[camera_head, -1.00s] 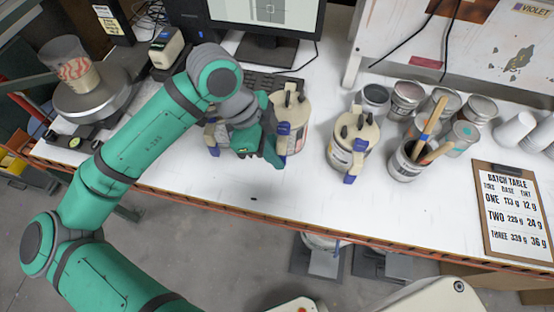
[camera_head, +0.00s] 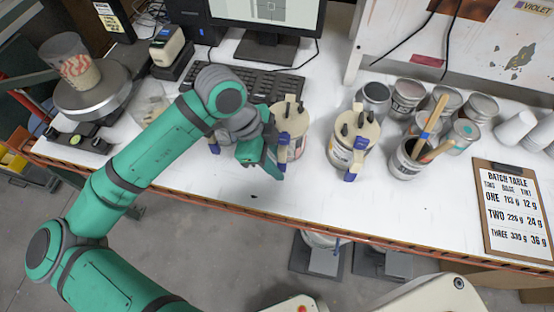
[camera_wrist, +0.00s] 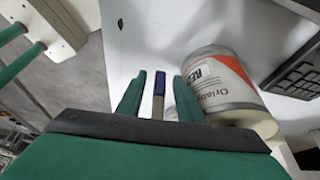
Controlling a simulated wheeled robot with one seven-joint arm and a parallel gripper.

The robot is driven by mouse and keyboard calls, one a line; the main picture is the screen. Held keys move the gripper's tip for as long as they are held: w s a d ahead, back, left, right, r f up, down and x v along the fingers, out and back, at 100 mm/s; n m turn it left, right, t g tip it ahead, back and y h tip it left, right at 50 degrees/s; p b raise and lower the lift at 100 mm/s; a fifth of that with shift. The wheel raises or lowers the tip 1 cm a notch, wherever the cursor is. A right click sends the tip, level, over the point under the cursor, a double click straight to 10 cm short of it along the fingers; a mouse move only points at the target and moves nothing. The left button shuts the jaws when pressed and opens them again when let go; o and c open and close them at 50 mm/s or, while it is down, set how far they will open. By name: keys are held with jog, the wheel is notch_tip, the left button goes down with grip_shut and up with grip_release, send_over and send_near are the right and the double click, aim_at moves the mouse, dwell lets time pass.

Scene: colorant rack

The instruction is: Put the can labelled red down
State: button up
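The can labelled red (camera_head: 296,142) stands upright on the white worktop, with a beige lid and a blue-tipped handle. In the wrist view the can (camera_wrist: 218,82) shows an orange-red band and a label with "RE" legible. My gripper (camera_wrist: 158,84) is open, one finger on each side of the blue-tipped handle (camera_wrist: 159,82), with visible gaps to both fingers. In the head view my gripper (camera_head: 272,160) is at the can's left front side, and my wrist hides part of that side.
A similar lidded can (camera_head: 345,152) stands to the right. A pot of brushes (camera_head: 407,163) and several metal cans (camera_head: 408,95) are beyond it. A keyboard (camera_head: 262,82) lies behind; a clipboard (camera_head: 512,210) lies right. The worktop's front edge (camera_head: 330,230) is near; the strip before the cans is clear.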

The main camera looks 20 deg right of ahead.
aim_at(283, 139)
jog(key=shift+r, duration=0.15)
jog(key=v, duration=1.2)
dwell(0.5)
